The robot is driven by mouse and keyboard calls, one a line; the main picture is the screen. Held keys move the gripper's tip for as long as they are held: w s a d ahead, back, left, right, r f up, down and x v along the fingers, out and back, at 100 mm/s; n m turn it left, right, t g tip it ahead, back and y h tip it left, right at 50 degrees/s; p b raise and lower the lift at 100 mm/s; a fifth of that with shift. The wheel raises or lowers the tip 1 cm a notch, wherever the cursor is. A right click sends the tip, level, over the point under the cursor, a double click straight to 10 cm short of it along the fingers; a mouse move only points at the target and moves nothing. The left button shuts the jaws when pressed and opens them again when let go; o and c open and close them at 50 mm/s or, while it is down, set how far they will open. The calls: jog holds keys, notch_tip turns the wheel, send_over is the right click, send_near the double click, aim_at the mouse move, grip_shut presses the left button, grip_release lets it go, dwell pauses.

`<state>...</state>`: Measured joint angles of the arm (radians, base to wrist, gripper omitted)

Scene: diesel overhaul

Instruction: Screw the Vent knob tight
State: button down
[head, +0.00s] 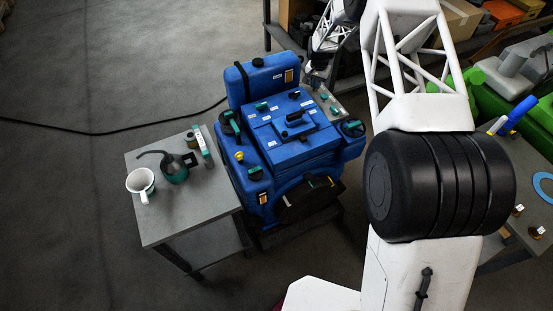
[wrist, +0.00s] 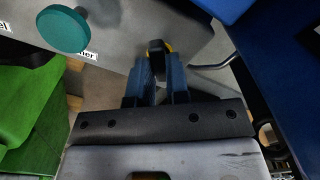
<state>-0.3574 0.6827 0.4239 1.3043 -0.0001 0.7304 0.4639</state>
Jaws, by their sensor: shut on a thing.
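My gripper (wrist: 158,68) is shut on a small black piece with a yellow edge (wrist: 156,46), at the grey panel's edge in the wrist view. No label shows on this piece, so I cannot tell whether it is the Vent knob. How it sits on the panel is hidden by the fingers. In the head view my gripper (head: 317,74) is small and dim, behind the blue engine (head: 290,135), over the grey panel (head: 350,112). A round teal knob (wrist: 62,30) stands on that panel at upper left of the wrist view, apart from my fingers, beside partly cut labels.
A grey side table (head: 160,220) left of the engine holds a white mug (head: 140,184) and a dark teal can (head: 175,170). A yellow knob (head: 239,156) is on the engine's left side. A green block (wrist: 30,115) is at left in the wrist view.

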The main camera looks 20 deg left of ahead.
jog(key=shift+s, duration=0.1)
dwell(0.3)
jog(key=m, duration=0.3)
jog(key=shift+m, duration=0.9)
jog(key=shift+f+m, duration=0.1)
jog(key=shift+m, duration=1.2)
jog(key=c, duration=1)
grip_release()
jog(key=shift+c, duration=0.2)
jog(key=shift+r, duration=2.8)
